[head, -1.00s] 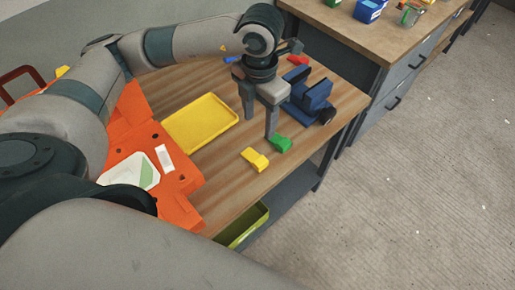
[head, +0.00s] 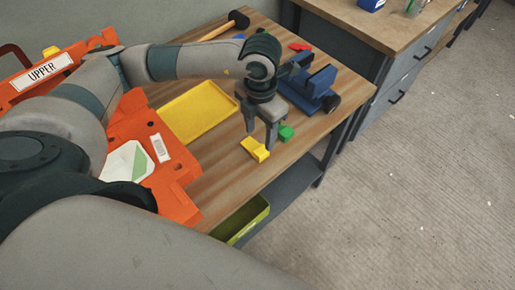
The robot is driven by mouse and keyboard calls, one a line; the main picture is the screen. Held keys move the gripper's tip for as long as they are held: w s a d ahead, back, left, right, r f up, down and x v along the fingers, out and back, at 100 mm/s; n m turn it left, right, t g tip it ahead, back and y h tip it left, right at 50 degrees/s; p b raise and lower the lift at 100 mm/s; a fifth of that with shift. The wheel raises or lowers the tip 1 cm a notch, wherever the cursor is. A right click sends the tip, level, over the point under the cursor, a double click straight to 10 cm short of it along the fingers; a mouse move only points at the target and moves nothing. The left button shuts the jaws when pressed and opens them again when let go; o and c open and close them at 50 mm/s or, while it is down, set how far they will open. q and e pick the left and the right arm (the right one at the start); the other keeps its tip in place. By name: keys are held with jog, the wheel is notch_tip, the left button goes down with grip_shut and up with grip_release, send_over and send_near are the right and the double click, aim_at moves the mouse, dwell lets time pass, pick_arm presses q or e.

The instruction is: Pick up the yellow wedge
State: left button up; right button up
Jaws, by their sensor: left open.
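The yellow wedge (head: 255,149) lies on the wooden table near its front edge. My left gripper (head: 259,137) points down just behind the wedge, with its two fingers apart and nothing seen between them. One fingertip is close to the wedge's right end; I cannot tell whether they touch. My right gripper is not in view.
A yellow tray (head: 198,112) lies left of the gripper, beside an orange mould (head: 150,135). A blue vise (head: 309,84) stands at the back right. A red piece (head: 299,46) and a hammer (head: 228,23) lie farther back. A green bin (head: 243,222) is below the table.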

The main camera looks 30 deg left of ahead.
aim_at(261, 150)
pick_arm(q)
jog(key=shift+f, duration=0.55)
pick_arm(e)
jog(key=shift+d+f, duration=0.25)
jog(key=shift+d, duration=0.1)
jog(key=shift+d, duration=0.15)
pick_arm(q)
notch_tip(261, 150, down, 4)
jog(key=shift+d+f+b, duration=0.15)
jog(key=shift+f+b, duration=0.05)
jog(key=shift+b, duration=0.7)
jog(key=shift+f, duration=0.45)
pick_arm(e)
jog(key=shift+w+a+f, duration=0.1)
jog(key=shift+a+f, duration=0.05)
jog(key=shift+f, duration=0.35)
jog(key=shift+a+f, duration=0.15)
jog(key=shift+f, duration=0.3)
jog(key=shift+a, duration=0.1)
